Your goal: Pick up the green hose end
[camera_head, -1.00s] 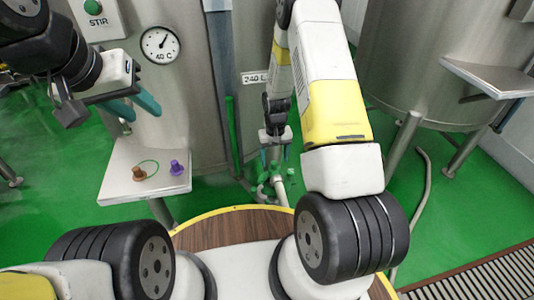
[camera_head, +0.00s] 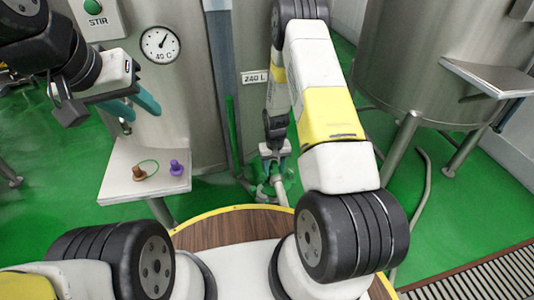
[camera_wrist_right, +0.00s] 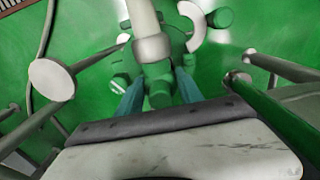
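My right gripper (camera_head: 274,168) reaches down at the foot of the steel tank in the head view. In the right wrist view its two teal fingers (camera_wrist_right: 160,94) are spread apart. A pale hose with a grey collar (camera_wrist_right: 153,49) runs down toward the gap between them. A green hose end (camera_wrist_right: 158,82) shows below the collar, between the fingers; whether they touch it I cannot tell. In the head view the pale hose (camera_head: 280,190) shows below the gripper. My left gripper (camera_head: 134,108) is open and empty, above the small shelf.
A brown stopper (camera_head: 139,174) with a green loop and a purple stopper (camera_head: 176,168) stand on the white shelf (camera_head: 118,189). The steel tank (camera_head: 190,110) is close behind. Green knobbed parts (camera_wrist_right: 124,82) surround the hose end.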

